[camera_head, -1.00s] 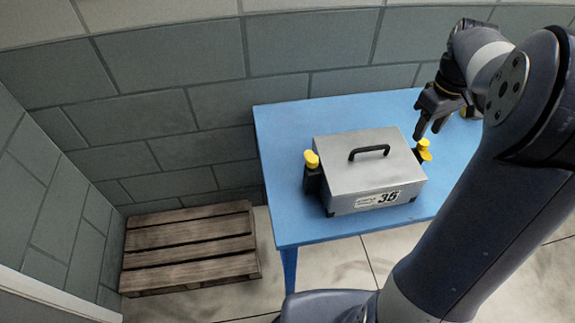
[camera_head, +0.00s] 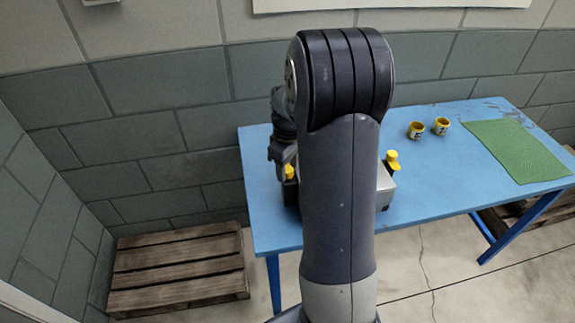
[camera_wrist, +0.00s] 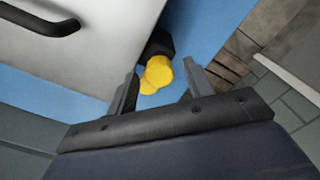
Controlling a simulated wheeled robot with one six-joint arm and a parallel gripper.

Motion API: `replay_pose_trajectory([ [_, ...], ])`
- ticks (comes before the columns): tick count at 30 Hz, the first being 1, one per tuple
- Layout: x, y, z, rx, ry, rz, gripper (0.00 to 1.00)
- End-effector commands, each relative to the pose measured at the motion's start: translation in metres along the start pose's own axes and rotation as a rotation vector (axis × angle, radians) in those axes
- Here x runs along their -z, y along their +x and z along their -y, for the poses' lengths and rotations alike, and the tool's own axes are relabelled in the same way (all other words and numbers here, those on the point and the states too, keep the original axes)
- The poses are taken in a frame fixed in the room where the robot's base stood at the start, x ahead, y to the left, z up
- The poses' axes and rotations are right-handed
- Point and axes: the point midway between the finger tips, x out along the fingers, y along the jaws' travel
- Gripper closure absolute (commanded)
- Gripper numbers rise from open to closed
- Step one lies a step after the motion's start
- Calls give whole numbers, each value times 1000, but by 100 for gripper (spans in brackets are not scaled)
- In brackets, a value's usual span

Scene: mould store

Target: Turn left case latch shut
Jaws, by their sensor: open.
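The grey metal case (camera_head: 384,191) stands on the blue table, mostly hidden behind my arm in the head view. Its left latch (camera_head: 290,172) shows as a yellow knob just left of my arm. In the wrist view this yellow latch (camera_wrist: 158,73) sits on a black block at the case's side. My gripper (camera_wrist: 161,84) is open, with one finger on each side of the yellow knob in that view. I cannot tell whether the fingers touch it. The yellow right latch (camera_head: 392,161) shows to the right of my arm. The case's black handle (camera_wrist: 45,20) is at the wrist view's upper left.
A wooden pallet (camera_head: 180,270) lies on the floor at left. A block wall (camera_head: 180,95) stands close behind the table.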

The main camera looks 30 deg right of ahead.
Motion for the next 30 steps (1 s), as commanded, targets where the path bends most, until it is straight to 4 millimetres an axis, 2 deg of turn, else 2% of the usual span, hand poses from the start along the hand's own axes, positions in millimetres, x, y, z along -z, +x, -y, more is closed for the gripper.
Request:
replay_pose_trajectory([
  [6,0,0,0,0,0,0,51],
  [22,0,0,0,0,0,0,95],
  [30,0,0,0,0,26,0,95],
])
